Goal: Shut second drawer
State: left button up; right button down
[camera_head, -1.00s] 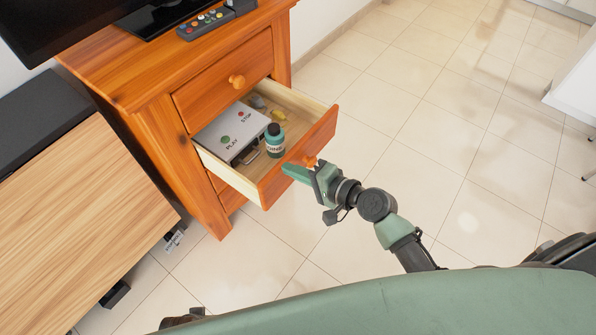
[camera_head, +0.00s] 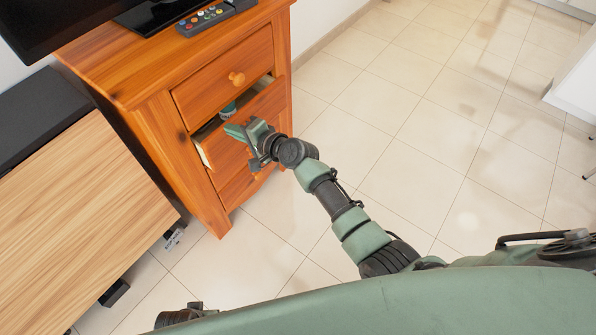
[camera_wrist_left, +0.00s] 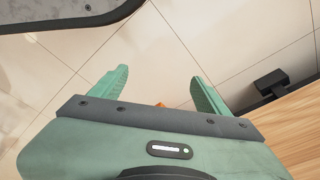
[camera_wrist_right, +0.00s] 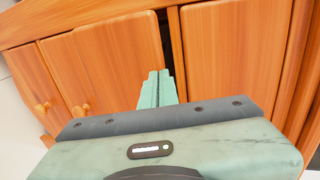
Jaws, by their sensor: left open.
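The orange wooden cabinet (camera_head: 155,125) stands at upper left in the head view. Its second drawer (camera_head: 266,103) sticks out slightly, with a narrow gap above its front. A teal bottle (camera_head: 228,109) partly shows inside; the other contents are hidden. My right gripper (camera_head: 236,131) is at the drawer front and covers its knob. In the right wrist view, its fingers (camera_wrist_right: 157,88) are together with nothing visible between them, against or very near the orange wood; contact is unclear. My left gripper (camera_wrist_left: 158,90) is open, low over the floor.
The top drawer (camera_head: 225,78) is shut. A wood-fronted unit (camera_head: 75,215) stands at left.

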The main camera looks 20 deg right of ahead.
pick_arm(q)
jog(key=shift+w+r, duration=0.15)
jog(key=shift+r, duration=0.2)
pick_arm(e)
jog(key=shift+w+a, duration=0.25)
jog(key=shift+w, duration=0.05)
